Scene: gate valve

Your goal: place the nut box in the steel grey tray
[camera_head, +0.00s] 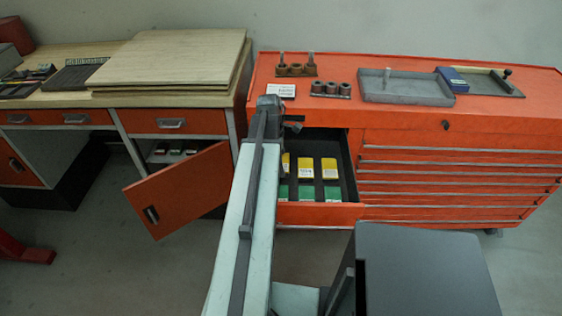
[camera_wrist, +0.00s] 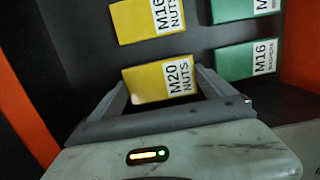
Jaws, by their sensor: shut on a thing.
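My gripper (camera_wrist: 162,84) is shut on a yellow box labelled M20 NUTS (camera_wrist: 164,80), with one finger on each side of it in the wrist view. The box is over or in the open drawer; I cannot tell whether it is lifted clear of the floor. In the head view my arm hides the gripper. The steel grey tray (camera_head: 425,94) lies on top of the orange cabinet, right of the drawer. A small pale cylinder (camera_head: 386,76) stands in it near the back left.
The open drawer (camera_head: 350,165) holds yellow boxes, including M16 NUTS (camera_wrist: 147,18), and green boxes such as M16 washers (camera_wrist: 246,60). Left of the tray are two brown holders (camera_head: 331,90) and a white card (camera_head: 281,90). A blue box (camera_head: 452,80) sits beside its right edge.

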